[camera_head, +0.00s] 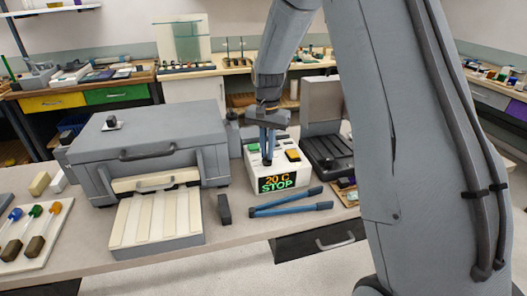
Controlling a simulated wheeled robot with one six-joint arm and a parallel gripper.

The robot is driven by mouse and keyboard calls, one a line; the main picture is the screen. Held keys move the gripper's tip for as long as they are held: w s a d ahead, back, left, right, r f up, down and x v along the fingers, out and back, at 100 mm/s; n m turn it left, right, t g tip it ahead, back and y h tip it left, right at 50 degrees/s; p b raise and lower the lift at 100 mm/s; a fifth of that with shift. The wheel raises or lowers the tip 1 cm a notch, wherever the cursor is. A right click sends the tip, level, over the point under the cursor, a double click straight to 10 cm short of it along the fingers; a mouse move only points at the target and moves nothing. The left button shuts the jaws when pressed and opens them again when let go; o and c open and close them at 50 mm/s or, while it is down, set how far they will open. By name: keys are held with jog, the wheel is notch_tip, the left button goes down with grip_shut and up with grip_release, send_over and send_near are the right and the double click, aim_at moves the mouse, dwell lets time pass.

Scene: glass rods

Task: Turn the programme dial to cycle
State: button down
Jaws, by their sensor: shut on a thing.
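A white control box (258,174) stands on the bench in the middle of the view. Its dark display (277,183) reads "20 C" in orange and "STOP" in green. A green button (253,147) and an orange-yellow button (293,155) show on its top. My gripper (267,160) points down onto the box's top between these buttons, with its blue fingers shut on a small dark knob there, apparently the programme dial. The fingers hide most of the dial, so its pointer and marks cannot be read.
A grey lidded kiln (150,128) stands left of the box, with a slatted cream tray (158,217) before it. An open dark case (326,150) stands close on the right.

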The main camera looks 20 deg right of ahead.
jog(key=shift+s+m, duration=0.1)
jog(key=shift+m, duration=0.5)
jog(key=c, duration=1.8)
grip_release()
jog(key=shift+c, duration=0.2)
notch_tip(320, 180, up, 8)
jog(key=shift+f+b, duration=0.1)
jog(key=shift+b, duration=1.1)
